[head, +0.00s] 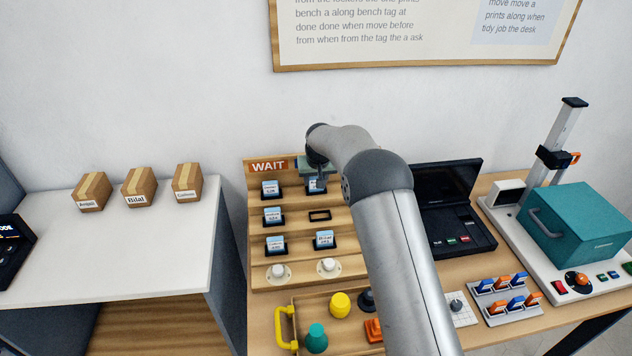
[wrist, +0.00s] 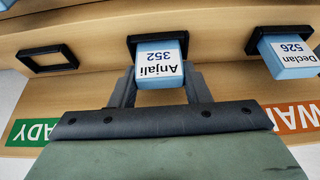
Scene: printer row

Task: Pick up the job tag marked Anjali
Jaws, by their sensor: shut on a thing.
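In the head view the tag (head: 315,186) shows in the top row of the rack, partly hidden by my arm. My gripper (wrist: 160,76) is shut on the tag, with one finger at each side of it. In the head view my gripper (head: 319,172) is at the top of the rack and mostly hidden.
A tag marked Declan (wrist: 291,56) sits beside it; an empty holder (wrist: 47,58) is on the other side. Below, the wooden rack (head: 257,230) holds several more tags and another empty holder (head: 319,215). An open black case (head: 451,213) stands right of my arm.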

